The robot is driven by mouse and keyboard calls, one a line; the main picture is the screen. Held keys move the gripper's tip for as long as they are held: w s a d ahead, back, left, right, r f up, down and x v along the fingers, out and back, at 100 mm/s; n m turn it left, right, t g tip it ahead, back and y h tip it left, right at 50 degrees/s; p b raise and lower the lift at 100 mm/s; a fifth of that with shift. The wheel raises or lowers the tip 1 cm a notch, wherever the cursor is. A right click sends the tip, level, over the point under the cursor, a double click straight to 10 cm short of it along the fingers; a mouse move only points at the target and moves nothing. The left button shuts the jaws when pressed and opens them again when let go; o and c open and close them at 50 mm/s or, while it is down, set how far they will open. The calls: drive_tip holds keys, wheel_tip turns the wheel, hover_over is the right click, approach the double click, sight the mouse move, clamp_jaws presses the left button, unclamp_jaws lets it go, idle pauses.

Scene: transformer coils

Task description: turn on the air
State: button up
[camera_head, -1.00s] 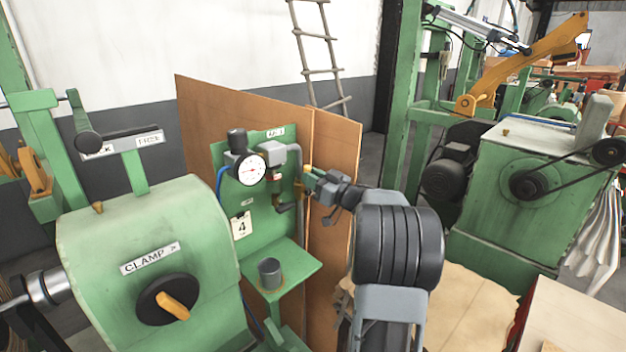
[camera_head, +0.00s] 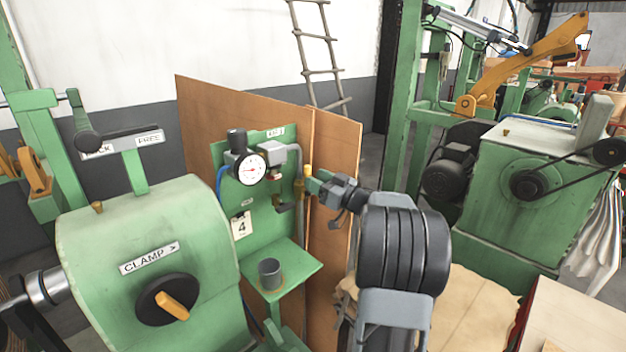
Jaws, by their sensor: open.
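A green air panel (camera_head: 254,213) stands in the middle, with a small label at its top that is too small to read surely. A round white gauge (camera_head: 250,169) with a red needle sits below a black knob (camera_head: 236,139). A grey pipe (camera_head: 297,160) bends down the panel's right side to brass fittings (camera_head: 298,188). A small yellow handle-like piece (camera_head: 308,170) stands upright beside them. My gripper (camera_head: 313,188) is open and just right of these fittings, pointing left at them. Its fingertips are small here, and I cannot tell whether they touch the yellow piece.
A green machine with a CLAMP dial (camera_head: 167,301) fills the left front. A grey cup (camera_head: 269,273) stands on a small green shelf (camera_head: 295,262) below the panel. Brown boards (camera_head: 335,190) stand behind. A green machine with a motor (camera_head: 510,200) is at right.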

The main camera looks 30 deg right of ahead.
drive_tip(key=b+v, duration=0.1)
drive_tip(key=v, duration=1.1)
drive_tip(key=shift+b, duration=0.35)
